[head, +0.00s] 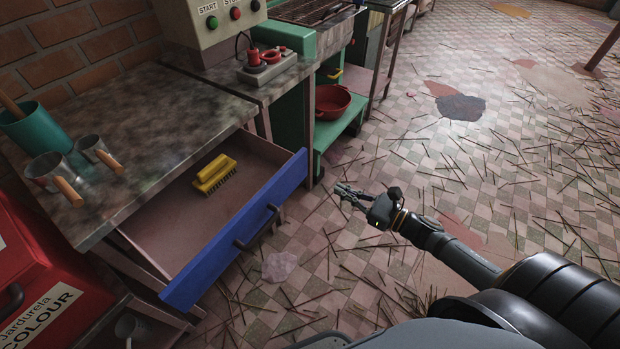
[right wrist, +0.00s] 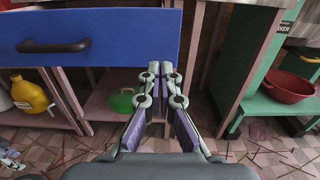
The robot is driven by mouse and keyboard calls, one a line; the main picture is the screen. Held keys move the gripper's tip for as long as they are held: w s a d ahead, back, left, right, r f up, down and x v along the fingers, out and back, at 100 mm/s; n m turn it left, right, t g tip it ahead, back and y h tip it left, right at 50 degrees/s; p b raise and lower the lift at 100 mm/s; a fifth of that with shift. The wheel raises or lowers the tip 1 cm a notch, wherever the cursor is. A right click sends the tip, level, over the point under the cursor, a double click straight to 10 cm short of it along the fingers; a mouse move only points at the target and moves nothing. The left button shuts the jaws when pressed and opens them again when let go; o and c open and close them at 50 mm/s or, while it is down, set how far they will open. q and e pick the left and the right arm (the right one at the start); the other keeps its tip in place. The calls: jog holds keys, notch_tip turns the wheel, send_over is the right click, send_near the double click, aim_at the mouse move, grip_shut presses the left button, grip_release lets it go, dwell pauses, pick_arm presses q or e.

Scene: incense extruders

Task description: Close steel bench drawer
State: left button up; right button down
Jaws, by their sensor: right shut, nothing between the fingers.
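The steel bench (head: 150,105) stands at the left in the head view. Its blue-fronted drawer (head: 222,246) is pulled well out, with a dark bar handle (head: 258,228) on the front. A yellow brush (head: 214,174) lies inside the drawer. My right gripper (head: 345,193) is shut and empty, to the right of the drawer front and apart from it. In the right wrist view the gripper (right wrist: 161,72) points toward the bench, and the drawer front (right wrist: 130,35) with its handle (right wrist: 53,46) shows at the upper left.
A red box (head: 40,270) is at the left edge. A green machine (head: 290,120) with a red bowl (head: 332,101) stands beyond the drawer. The floor (head: 470,170) is open, strewn with thin sticks.

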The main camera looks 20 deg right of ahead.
aim_at(301, 169)
jog(key=x, duration=0.9)
jog(key=shift+w+a+r, duration=0.1)
jog(key=shift+w+r, duration=0.05)
jog(key=shift+w, duration=0.1)
pick_arm(q)
jog(key=shift+w+d+r, duration=0.1)
jog(key=shift+w+r, duration=0.05)
jog(key=shift+w, duration=0.8)
pick_arm(e)
jog(key=shift+w+a, duration=0.4)
jog(key=shift+w, duration=0.1)
